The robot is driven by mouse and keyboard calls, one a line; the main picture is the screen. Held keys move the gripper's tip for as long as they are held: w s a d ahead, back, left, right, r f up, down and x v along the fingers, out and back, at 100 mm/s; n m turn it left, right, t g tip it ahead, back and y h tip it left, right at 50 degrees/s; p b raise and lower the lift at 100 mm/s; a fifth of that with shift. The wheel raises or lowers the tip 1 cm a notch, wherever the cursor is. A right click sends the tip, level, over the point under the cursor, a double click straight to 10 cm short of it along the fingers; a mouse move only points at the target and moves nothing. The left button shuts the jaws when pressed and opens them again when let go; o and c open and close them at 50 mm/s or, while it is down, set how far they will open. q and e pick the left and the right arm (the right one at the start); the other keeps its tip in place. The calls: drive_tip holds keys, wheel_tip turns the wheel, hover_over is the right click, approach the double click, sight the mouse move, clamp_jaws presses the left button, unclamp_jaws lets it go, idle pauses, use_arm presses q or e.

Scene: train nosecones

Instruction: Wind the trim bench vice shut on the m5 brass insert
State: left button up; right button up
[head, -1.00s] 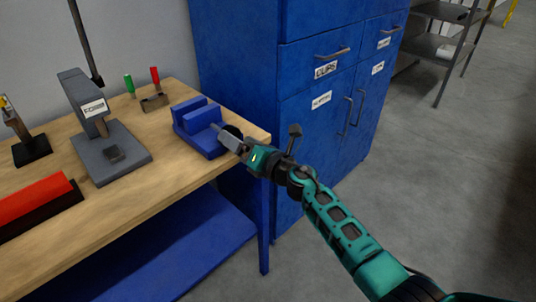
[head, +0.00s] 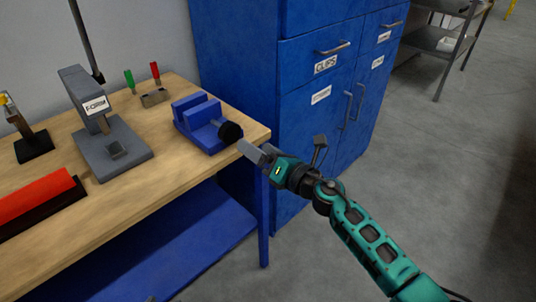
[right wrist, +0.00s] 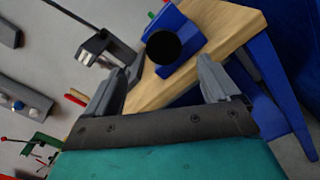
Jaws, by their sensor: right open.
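The blue bench vice (head: 197,124) stands on the wooden bench near its right front corner. Its round black knob (head: 230,132) faces out over the front edge. In the right wrist view the knob (right wrist: 163,47) lies ahead, between the lines of the two fingers, with the blue vice body (right wrist: 180,30) behind it. My right gripper (head: 245,148) is open and empty, just in front of the knob and apart from it. I cannot make out the brass insert; the vice jaws are too small to see into. My left gripper is not in view.
The wooden bench (head: 155,180) also holds a grey press (head: 108,150), a small block with green and red handles (head: 155,97), and a red bar (head: 38,198). A blue cabinet (head: 290,125) stands close at the right. Open floor (head: 440,190) lies further right.

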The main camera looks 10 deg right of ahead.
drive_tip(key=shift+v, duration=1.2)
drive_tip(key=b+v, duration=0.1)
drive_tip(key=v, duration=1.2)
drive_tip(key=shift+b, duration=0.35)
drive_tip(key=shift+r, duration=0.1)
